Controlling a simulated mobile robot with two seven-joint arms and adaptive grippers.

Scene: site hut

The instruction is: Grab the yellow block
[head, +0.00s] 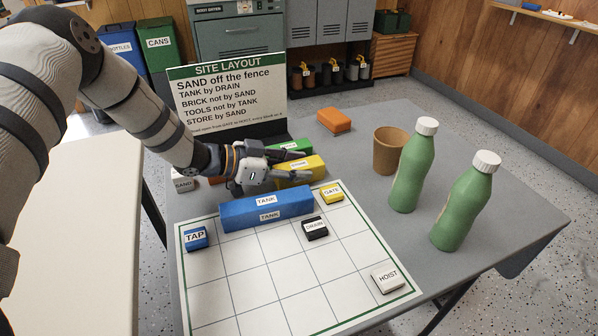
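A long yellow block (316,166) with a white label lies behind the grid board, partly hidden by my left gripper (309,165). That gripper reaches in from the left, low over the blocks. Its two fingers are spread, one toward the block's far side and one across its near side. I cannot tell whether they touch it. A smaller yellow block marked GATE (332,193) sits on the board's back right part. My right gripper is not in view.
A blue TANK block (267,210) lies just in front, on the board (240,294). A green block (297,146) is behind. A layout sign (228,95) stands at the back. A brown cup (388,152) and two green bottles (413,170) (467,205) stand right.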

